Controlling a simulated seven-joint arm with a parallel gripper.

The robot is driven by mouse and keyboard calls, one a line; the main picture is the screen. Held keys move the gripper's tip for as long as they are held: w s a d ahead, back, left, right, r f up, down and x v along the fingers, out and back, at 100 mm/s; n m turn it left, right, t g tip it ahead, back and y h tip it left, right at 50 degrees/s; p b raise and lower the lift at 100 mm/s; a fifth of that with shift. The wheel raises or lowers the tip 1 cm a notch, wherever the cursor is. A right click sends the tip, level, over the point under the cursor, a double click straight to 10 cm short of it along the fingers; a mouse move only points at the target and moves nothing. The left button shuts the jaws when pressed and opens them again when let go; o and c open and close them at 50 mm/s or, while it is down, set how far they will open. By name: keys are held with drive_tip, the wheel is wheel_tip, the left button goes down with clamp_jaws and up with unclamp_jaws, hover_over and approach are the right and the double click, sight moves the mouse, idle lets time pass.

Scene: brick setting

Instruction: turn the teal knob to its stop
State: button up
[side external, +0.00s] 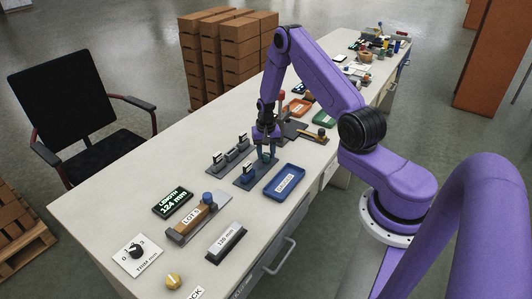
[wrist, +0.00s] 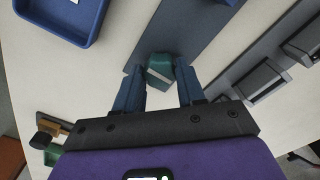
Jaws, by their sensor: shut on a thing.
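The teal knob (wrist: 160,66) sits on a dark grey plate (wrist: 190,33) in the wrist view, with a pale mark on its side facing me. My gripper (wrist: 159,80) is around it, one blue-grey finger at each side, and is shut on it. In the side external view my gripper (side external: 266,154) points down over the far end of the dark grey plate (side external: 247,176). There the knob is mostly hidden by the fingers, and how far it is turned cannot be read.
A blue tray (side external: 267,194) lies just right of the plate, and a grey fixture (side external: 220,166) stands to its left. Nearer are a display (side external: 172,202) reading 124 mm, a wooden block (side external: 197,216), a 120 mm block (side external: 226,241) and a trim dial (side external: 136,250). Bare table lies between them.

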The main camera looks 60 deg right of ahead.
sight(266, 155)
drive_tip(key=shift+m, duration=0.6)
drive_tip(key=shift+w, duration=0.1)
drive_tip(key=o, duration=1)
drive_tip(key=shift+o, duration=0.2)
wheel_tip(266, 155, up, 18)
drive_tip(key=shift+f, duration=0.2)
